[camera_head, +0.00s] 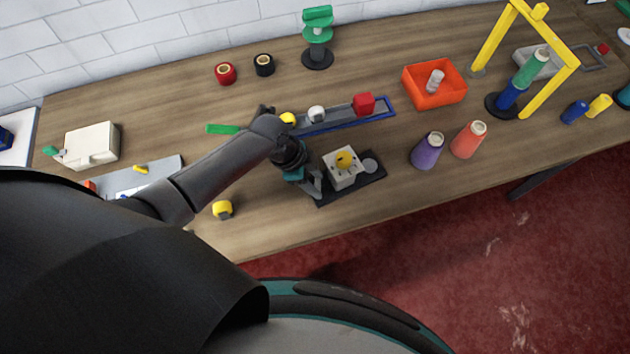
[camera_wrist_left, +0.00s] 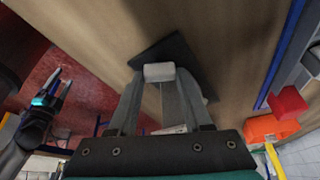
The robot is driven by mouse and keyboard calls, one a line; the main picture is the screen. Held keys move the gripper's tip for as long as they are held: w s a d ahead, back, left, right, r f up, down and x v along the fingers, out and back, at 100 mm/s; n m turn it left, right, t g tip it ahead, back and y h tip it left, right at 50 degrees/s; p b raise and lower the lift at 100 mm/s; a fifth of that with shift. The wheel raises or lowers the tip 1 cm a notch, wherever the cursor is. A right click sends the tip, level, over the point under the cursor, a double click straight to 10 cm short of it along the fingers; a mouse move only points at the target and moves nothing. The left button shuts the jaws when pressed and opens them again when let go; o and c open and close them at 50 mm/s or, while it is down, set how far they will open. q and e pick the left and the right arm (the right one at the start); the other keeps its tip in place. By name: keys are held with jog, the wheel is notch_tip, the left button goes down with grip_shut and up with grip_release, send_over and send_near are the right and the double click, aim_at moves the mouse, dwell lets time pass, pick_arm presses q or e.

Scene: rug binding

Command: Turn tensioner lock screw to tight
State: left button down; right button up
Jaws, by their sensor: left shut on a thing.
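The tensioner is a dark base plate (camera_head: 372,183) near the table's front edge. It carries a white block (camera_head: 337,180) with a yellow knob (camera_head: 344,159) and a grey disc (camera_head: 370,166). My left gripper (camera_head: 316,186) is at the plate's left end, beside the white block. In the left wrist view its fingers (camera_wrist_left: 158,82) close on a small pale grey piece (camera_wrist_left: 158,71) over the dark plate, apparently the lock screw. The screw's shaft and angle are hidden. My right gripper (camera_wrist_left: 60,88) shows at the left of the wrist view, away from the tensioner, its fingers apart and empty.
Behind the tensioner lies a blue-edged channel (camera_head: 350,121) with a red block (camera_head: 364,104). A purple cone (camera_head: 427,151) and a coral cone (camera_head: 468,139) stand to the right. An orange bin (camera_head: 434,94) is further back. A yellow spool (camera_head: 222,209) sits left.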

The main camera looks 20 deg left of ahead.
pick_arm(q)
jog(key=m+g+b, duration=0.1)
jog(key=m+b, duration=0.1)
jog(key=m, duration=0.1)
jog(key=m+g+b, duration=0.1)
jog(key=m, duration=0.1)
jog(key=shift+w+f+m+b, duration=0.2)
jog(key=shift+m+b, duration=0.15)
jog(key=shift+m, duration=0.05)
jog(key=m+g+b, duration=0.1)
jog(key=m, duration=0.1)
jog(key=m+b, duration=0.2)
jog(key=shift+r+g+y, duration=0.1)
jog(key=shift+g+y, duration=0.3)
dwell(0.5)
jog(key=shift+c, duration=1.6)
grip_release()
jog(key=shift+r, duration=0.1)
jog(key=s+p+v, duration=0.1)
jog(key=p+v, duration=1.1)
jog(key=v, duration=0.5)
jog(key=shift+a+r, duration=0.25)
jog(key=shift+a, duration=0.2)
